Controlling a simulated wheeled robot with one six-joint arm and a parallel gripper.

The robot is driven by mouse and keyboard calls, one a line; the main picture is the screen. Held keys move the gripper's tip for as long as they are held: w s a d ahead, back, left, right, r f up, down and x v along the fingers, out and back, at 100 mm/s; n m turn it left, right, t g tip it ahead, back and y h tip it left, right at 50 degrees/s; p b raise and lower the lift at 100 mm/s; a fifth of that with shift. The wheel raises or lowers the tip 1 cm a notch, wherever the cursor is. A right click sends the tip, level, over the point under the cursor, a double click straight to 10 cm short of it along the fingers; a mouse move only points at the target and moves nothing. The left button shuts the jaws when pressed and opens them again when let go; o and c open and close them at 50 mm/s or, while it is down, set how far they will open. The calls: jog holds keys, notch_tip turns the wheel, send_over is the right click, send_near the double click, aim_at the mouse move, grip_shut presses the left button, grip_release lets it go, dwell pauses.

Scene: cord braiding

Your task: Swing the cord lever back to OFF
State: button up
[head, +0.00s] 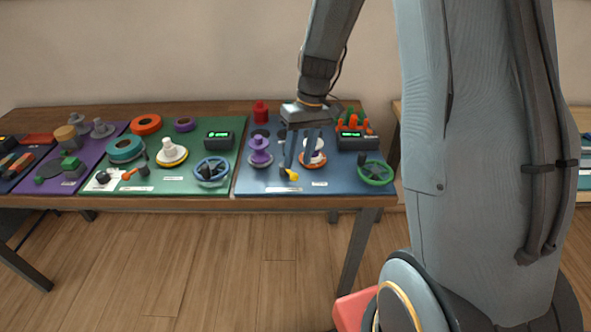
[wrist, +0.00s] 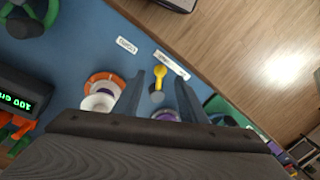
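A small lever with a yellow handle (head: 291,175) is near the front edge of the blue mat (head: 262,184). In the wrist view its yellow handle (wrist: 160,74) points toward the table's front edge, away from its dark pivot. My gripper (head: 301,165) hangs fingers-down over the blue mat. In the wrist view my gripper (wrist: 161,76) has its fingers spread, with the lever showing in the gap. Nothing is held. The height above the lever is hard to judge. The label beside the lever is too small to read.
An orange-and-white spool (head: 313,160) and a purple spool (head: 261,152) stand close on either side of my fingers. A green handwheel (head: 375,172) and a lit display box (head: 357,138) are to the right. The green mat (head: 205,185) lies to the left.

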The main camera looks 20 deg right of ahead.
aim_at(295, 174)
jog(key=shift+s+a+f+p, duration=0.1)
jog(key=shift+a+f+p, duration=0.15)
jog(key=shift+f, duration=0.9)
jog(key=shift+s+a+f+p, duration=0.1)
jog(key=shift+a+f+p, duration=0.1)
jog(key=shift+f, duration=0.95)
grip_shut()
